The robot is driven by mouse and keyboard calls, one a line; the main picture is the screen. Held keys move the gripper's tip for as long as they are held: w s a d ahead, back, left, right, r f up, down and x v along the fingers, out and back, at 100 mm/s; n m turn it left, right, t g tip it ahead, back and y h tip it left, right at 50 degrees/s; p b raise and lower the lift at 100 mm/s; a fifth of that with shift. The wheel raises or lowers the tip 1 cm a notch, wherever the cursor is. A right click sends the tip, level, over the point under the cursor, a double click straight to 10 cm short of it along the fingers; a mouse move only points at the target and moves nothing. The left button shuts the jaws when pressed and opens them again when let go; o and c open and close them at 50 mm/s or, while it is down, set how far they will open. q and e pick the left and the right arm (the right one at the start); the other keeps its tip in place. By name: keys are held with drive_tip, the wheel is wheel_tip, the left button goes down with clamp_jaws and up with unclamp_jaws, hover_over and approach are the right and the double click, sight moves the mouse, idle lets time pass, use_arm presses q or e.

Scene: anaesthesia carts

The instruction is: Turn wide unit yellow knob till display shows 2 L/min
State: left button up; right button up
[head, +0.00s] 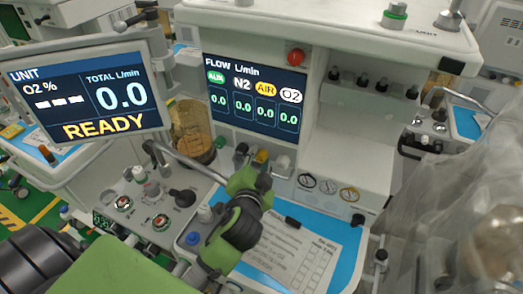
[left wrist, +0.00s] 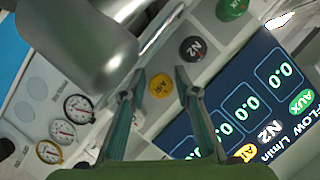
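The wide unit's flow display (head: 254,100) reads 0.0 under AUX, N2, AIR and O2. The yellow knob (head: 262,157) sits below it, in a row with other knobs. In the left wrist view the yellow knob (left wrist: 158,86) carries an AIR label and faces the camera. My left gripper (head: 250,172) is just in front of the knob row. In the left wrist view my left gripper (left wrist: 160,75) is open, with one fingertip on each side of the yellow knob; I cannot tell whether they touch it. My right gripper is not in view.
The black N2 knob (left wrist: 192,49) is close beside one fingertip, with the green knob (left wrist: 232,8) beyond. A white knob (head: 283,163) is right of the yellow one. Gauges (head: 328,187) and a blue-edged worktop (head: 350,262) lie nearby. A second screen (head: 88,90) stands left, showing READY.

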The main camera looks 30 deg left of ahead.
use_arm(q)
drive_tip(key=shift+w+a+f, duration=0.1)
drive_tip(key=shift+w, duration=0.2)
drive_tip(key=shift+s, duration=0.25)
drive_tip(key=shift+c, duration=0.5)
clamp_jaws()
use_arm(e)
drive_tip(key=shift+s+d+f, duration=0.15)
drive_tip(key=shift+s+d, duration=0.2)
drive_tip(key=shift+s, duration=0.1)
use_arm(q)
drive_tip(key=shift+r, duration=0.2)
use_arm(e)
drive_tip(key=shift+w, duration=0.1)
